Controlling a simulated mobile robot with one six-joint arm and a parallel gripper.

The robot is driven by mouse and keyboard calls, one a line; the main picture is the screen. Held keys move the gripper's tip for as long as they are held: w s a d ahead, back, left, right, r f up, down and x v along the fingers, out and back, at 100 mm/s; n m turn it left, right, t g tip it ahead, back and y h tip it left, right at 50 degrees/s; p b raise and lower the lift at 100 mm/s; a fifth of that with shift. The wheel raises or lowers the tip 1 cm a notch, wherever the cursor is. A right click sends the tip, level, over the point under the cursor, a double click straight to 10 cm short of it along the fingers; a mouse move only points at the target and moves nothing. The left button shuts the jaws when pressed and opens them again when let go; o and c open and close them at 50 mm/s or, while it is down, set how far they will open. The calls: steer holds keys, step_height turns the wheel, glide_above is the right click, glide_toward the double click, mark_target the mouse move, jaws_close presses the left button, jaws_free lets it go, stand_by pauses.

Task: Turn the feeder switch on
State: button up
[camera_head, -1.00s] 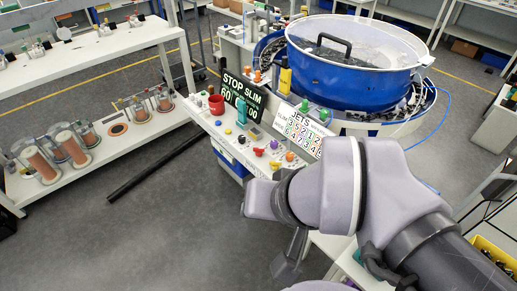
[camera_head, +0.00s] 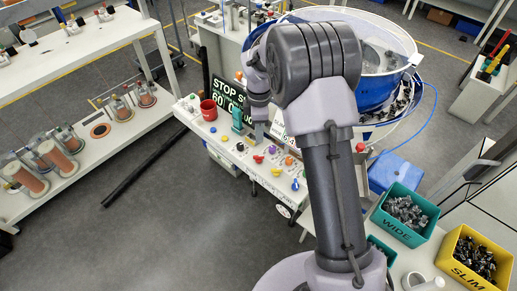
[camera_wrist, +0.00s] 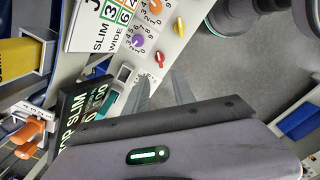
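The white control panel (camera_head: 225,141) carries colored knobs and small switches; I cannot tell which control is the feeder switch. A small dark control (camera_head: 240,147) sits on its front part. Red (camera_head: 258,158), yellow (camera_head: 276,171) and blue (camera_head: 295,185) knobs lie to its right. My gripper (camera_head: 259,134) points down over the panel, next to a teal block (camera_head: 237,122). In the wrist view my gripper (camera_wrist: 161,91) has its two grey fingers apart with nothing between them. A framed square control (camera_wrist: 124,73) shows just left of the fingers. My arm hides part of the panel.
A red cup (camera_head: 208,109) and the black "STOP SLIM" sign (camera_head: 228,95) stand near my gripper. The blue bowl feeder (camera_head: 378,92) is behind my arm. The teal "WIDE" bin (camera_head: 405,217) and yellow "SLIM" bin (camera_head: 470,262) stand at right.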

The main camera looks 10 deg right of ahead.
mark_target(259, 156)
step_height(259, 156, down, 12)
steer(key=shift+w+f+b, duration=0.1)
steer(key=shift+f+b, duration=0.1)
steer(key=shift+b, duration=1.05)
jaws_close()
